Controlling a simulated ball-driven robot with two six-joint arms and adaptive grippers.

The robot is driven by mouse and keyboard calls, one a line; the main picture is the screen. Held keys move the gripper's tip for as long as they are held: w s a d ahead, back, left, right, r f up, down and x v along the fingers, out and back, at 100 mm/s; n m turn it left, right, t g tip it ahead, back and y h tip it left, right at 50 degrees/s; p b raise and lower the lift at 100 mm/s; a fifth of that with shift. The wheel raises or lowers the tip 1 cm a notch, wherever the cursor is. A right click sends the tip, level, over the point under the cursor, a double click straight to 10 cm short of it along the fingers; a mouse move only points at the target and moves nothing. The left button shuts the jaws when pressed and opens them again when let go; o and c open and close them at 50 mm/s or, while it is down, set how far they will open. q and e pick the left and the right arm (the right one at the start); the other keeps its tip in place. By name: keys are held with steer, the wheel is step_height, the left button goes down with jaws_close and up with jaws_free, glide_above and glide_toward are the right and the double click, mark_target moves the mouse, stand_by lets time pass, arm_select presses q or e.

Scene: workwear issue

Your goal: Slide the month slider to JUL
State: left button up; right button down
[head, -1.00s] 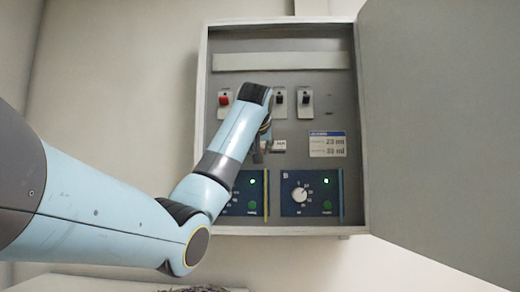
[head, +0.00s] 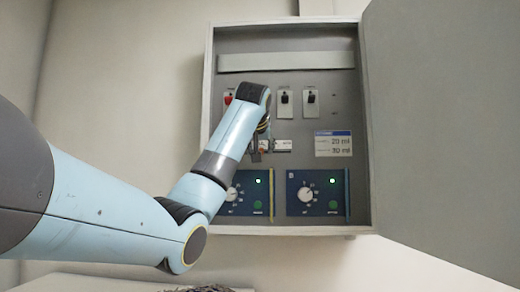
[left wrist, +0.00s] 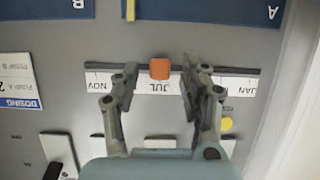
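The month slider has an orange knob (left wrist: 159,69) on a dark horizontal track (left wrist: 240,71), seen upside down in the left wrist view. The white month strip (left wrist: 240,86) under it reads NOV at left, JUL in the middle and JAN at right. The knob is level with the JUL mark. My left gripper (left wrist: 160,75) is open, one finger on each side of the knob, with a visible gap to each. In the head view my left gripper (head: 259,151) is at the panel and covers part of the month strip (head: 283,145). My right gripper is not in view.
A grey cabinet (head: 210,110) holds the panel, its door (head: 440,130) open at right. Switches (head: 285,97) sit above the slider. Two blue pump units (head: 316,205) with dials sit below. A dosing card (head: 333,144) is at right.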

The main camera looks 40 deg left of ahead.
arm_select(q)
steer(key=v, duration=1.2)
